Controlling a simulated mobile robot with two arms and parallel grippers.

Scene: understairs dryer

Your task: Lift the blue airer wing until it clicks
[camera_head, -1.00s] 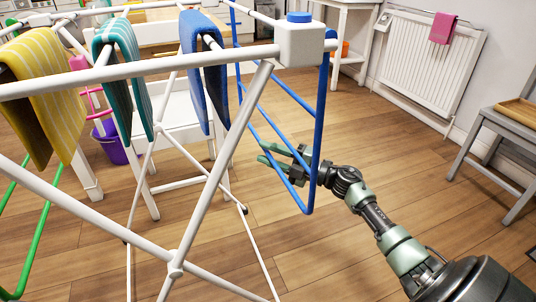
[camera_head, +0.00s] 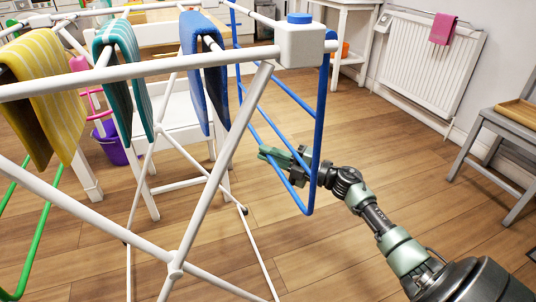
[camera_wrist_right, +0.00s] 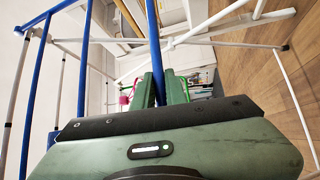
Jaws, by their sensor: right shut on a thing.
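The blue airer wing (camera_head: 322,130) hangs down from the white corner block of the airer, on its right side. Its lower end slants down near the middle of the picture. A blue button (camera_head: 299,17) sits on top of the block. My right gripper (camera_head: 279,157) is at the lower part of the wing, its fingers shut. In the right wrist view a blue bar of the wing (camera_wrist_right: 156,50) runs between the two green fingers (camera_wrist_right: 160,92), which hold it. My left gripper is not in view.
The white airer frame (camera_head: 150,72) fills the left, with yellow (camera_head: 55,75), teal (camera_head: 122,60) and blue towels over its rails. A purple bucket (camera_head: 109,145) stands behind. A radiator (camera_head: 432,65) and grey bench (camera_head: 500,130) are at the right. Wood floor between them is clear.

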